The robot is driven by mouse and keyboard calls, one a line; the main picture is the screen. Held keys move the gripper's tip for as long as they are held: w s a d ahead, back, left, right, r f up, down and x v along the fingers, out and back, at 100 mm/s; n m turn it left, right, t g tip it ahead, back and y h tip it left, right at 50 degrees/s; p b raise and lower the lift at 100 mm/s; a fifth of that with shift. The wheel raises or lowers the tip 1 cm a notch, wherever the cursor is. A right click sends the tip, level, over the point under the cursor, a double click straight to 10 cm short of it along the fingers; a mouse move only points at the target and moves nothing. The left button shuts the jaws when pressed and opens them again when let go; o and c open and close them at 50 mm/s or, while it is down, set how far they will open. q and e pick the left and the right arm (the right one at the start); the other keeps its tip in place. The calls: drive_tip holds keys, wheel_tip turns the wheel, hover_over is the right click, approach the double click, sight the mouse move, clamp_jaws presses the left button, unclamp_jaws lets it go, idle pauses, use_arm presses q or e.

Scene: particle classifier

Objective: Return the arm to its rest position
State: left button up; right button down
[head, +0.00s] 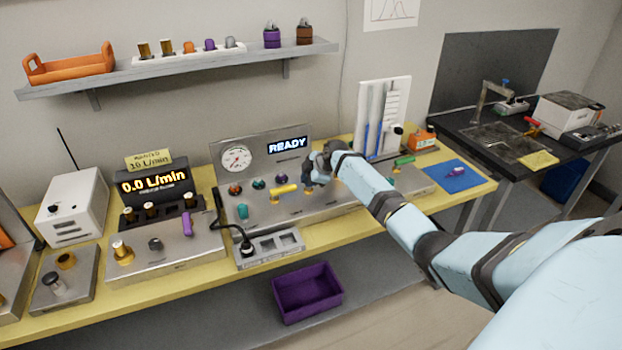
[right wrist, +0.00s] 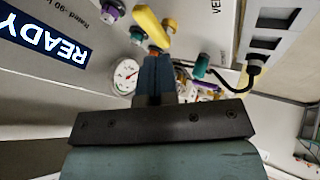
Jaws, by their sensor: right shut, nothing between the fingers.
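My right arm (head: 400,215) reaches in from the right over the yellow bench. Its gripper (head: 308,184) is shut and empty, in front of the metal panel with the READY display (head: 287,145). In the right wrist view my shut fingers (right wrist: 154,75) point toward a yellow lever handle (right wrist: 150,32). The same yellow handle (head: 284,190) lies just left of the gripper in the head view. I cannot tell whether the fingers touch it. My left gripper is not in view.
A round gauge (head: 236,158) and several coloured knobs sit on the panel. A socket block (head: 270,249) with a black cable stands at the bench's front. A shelf (head: 190,64) hangs above. A purple bin (head: 307,292) sits below. A dark table (head: 480,135) stands right.

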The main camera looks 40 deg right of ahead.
drive_tip(key=shift+r, duration=0.1)
idle(0.4)
drive_tip(key=shift+s, duration=0.1)
